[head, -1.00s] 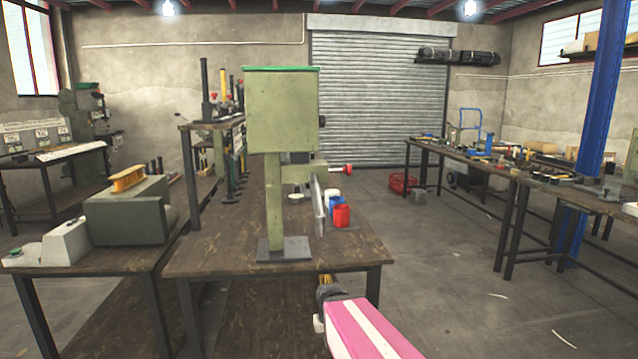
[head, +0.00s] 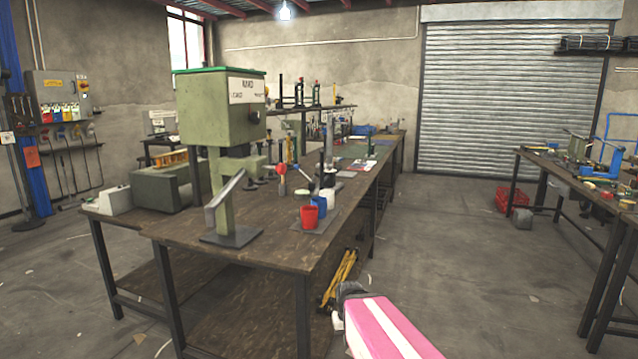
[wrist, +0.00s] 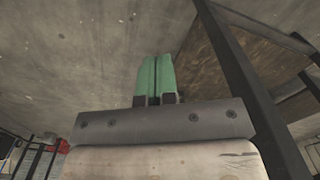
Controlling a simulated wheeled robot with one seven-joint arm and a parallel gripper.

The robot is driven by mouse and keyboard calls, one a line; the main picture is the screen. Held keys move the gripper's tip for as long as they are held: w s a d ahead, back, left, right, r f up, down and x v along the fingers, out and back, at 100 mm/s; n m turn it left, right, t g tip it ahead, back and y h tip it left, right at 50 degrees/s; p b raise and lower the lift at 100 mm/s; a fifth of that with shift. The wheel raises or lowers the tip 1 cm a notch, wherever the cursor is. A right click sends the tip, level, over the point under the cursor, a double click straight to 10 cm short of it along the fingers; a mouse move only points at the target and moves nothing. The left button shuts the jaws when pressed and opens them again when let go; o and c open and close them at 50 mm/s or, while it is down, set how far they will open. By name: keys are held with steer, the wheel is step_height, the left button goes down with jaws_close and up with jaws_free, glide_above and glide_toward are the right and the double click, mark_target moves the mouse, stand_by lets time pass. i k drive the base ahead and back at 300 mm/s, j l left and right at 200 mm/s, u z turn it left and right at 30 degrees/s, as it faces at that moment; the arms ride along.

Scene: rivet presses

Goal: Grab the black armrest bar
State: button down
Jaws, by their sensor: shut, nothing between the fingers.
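No bar that I can surely tell as the black armrest bar shows. The green press (head: 222,115) stands on the near bench, and a slanted grey bar (head: 226,198) sticks out low on its front; I cannot tell whether this is the armrest. My gripper shows in the wrist view as two green fingers (wrist: 157,75) pressed together, with nothing between them. In the head view my pink and white arm reaches in at the bottom, right of the bench and well apart from the press. The fingertips are not clear there.
The wooden bench (head: 190,265) carries red (head: 308,216) and blue (head: 319,206) cups beside the press. Yellow bars (head: 341,276) show low by the bench's right side. Another bench (head: 574,178) stands at right.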

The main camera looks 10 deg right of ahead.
mark_target(327, 178)
steer(key=i+l, duration=0.15)
steer(key=l, duration=0.25)
steer(key=i+l, duration=0.1)
steer(key=l, duration=0.3)
steer(key=i+l+u, duration=0.1)
steer(key=l, duration=0.25)
